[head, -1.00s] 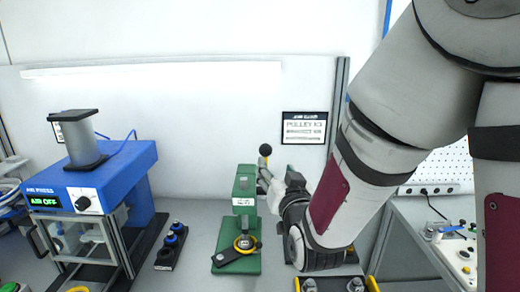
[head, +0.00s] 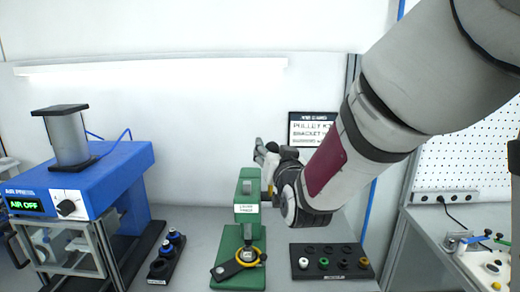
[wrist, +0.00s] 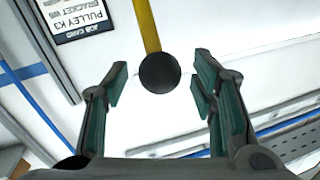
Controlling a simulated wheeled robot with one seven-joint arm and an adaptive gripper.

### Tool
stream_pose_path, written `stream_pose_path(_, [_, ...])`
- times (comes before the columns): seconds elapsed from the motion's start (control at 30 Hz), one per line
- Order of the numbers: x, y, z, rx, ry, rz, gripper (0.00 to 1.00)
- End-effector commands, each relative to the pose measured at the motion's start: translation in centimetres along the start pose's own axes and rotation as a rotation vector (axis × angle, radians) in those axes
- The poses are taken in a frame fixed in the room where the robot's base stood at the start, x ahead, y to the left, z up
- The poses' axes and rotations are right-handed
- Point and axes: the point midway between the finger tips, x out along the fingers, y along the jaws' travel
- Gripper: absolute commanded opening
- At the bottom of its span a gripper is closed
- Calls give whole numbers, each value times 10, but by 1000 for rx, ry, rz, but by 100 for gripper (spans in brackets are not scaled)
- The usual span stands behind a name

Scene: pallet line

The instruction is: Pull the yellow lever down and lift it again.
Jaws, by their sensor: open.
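The yellow lever (wrist: 147,25) shows in the wrist view as a bar ending in a black ball knob (wrist: 159,73). My gripper (wrist: 157,84) is open, with one finger on each side of the knob and a visible gap to both. In the head view my gripper (head: 262,148) is at the top of the green press (head: 247,187), and it or my arm hides the lever and knob there. The press stands on a green base (head: 228,247) that holds a yellow ring (head: 248,263) on a dark bracket.
A blue air press (head: 100,185) reading AIR OFF stands at left. A black rack (head: 160,268) with dark and blue parts lies between it and the green press. A black tray (head: 332,275) with several small parts is at right. A sign (head: 312,120) hangs behind my gripper.

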Motion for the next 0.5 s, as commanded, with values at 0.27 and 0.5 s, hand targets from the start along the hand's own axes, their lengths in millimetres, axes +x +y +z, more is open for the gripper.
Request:
stream_pose_path(0.27, [19, 0, 0, 0, 0, 0, 52])
stream_pose_path(0.5, [20, 0, 0, 0, 0, 0, 52])
